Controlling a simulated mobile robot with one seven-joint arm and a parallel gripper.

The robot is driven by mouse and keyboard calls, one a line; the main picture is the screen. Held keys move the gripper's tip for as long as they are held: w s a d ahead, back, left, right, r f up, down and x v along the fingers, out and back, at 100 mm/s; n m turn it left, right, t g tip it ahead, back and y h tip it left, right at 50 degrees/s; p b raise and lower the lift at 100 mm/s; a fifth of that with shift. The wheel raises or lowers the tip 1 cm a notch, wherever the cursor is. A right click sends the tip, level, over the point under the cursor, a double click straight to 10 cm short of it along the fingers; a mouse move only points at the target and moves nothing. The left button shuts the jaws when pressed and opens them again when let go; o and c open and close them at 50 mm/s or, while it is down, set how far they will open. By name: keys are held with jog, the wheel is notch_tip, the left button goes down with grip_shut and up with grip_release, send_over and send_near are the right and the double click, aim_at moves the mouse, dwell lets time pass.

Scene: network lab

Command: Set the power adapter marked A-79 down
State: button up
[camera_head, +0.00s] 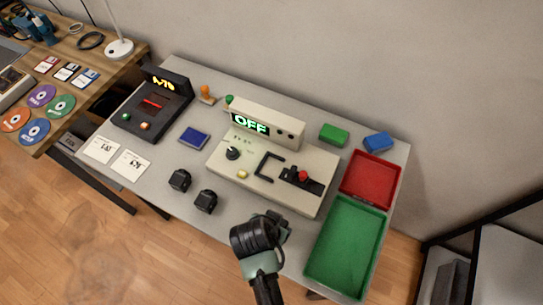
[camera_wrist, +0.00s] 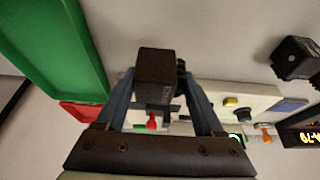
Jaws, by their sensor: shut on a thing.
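My gripper (camera_head: 274,226) is shut on a dark power adapter (camera_wrist: 155,72). In the wrist view its two fingers (camera_wrist: 160,92) press on the adapter's sides. The head view shows my gripper over the front edge of the grey table (camera_head: 245,219), left of the green tray (camera_head: 322,268); the held adapter is mostly hidden there. No A-79 mark can be read on it. Two similar black adapters, one (camera_head: 180,180) behind the other (camera_head: 206,201), stand on the table left of my gripper. Their marks cannot be read either.
A beige tester (camera_head: 225,163) reading OFF stands behind my gripper. A red tray (camera_head: 372,181) adjoins the green tray. Green (camera_head: 334,134) and blue (camera_head: 377,141) boxes stand at the back right. Two white cards (camera_head: 130,164) lie front left. Bare table lies between the adapters and my gripper.

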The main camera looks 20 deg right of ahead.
jog(key=shift+f, duration=2.3)
jog(key=shift+f, duration=0.15)
jog(key=o, duration=1.5)
jog(key=shift+o, duration=0.2)
jog(key=v, duration=1.2)
jog(key=w+a+r+n+t, duration=0.25)
jog(key=w+r+t, duration=0.45)
jog(key=w+r, duration=1)
jog(key=w+a+r+n+t+y, duration=0.1)
jog(key=w+r+t, duration=0.15)
jog(key=r, duration=0.65)
jog(key=w+r+n+t, duration=0.15)
jog(key=r+t, duration=0.25)
jog(key=r, duration=0.5)
jog(key=s+a+r+n+t+y, duration=0.1)
jog(key=s+r+t, duration=0.2)
jog(key=r, duration=0.8)
jog(key=s+a+r+n+t, duration=0.1)
jog(key=s+r+t, duration=0.3)
jog(key=r, duration=0.7)
jog(key=s+a+r+n+t+y, duration=0.1)
jog(key=s+a+r+n+t, duration=0.1)
jog(key=r, duration=0.9)
jog(key=s+n+t, duration=0.1)
jog(key=s+t, duration=0.1)
jog(key=s, duration=0.1)
jog(key=shift+s+y+p, duration=0.3)
jog(key=shift+s+p, duration=0.05)
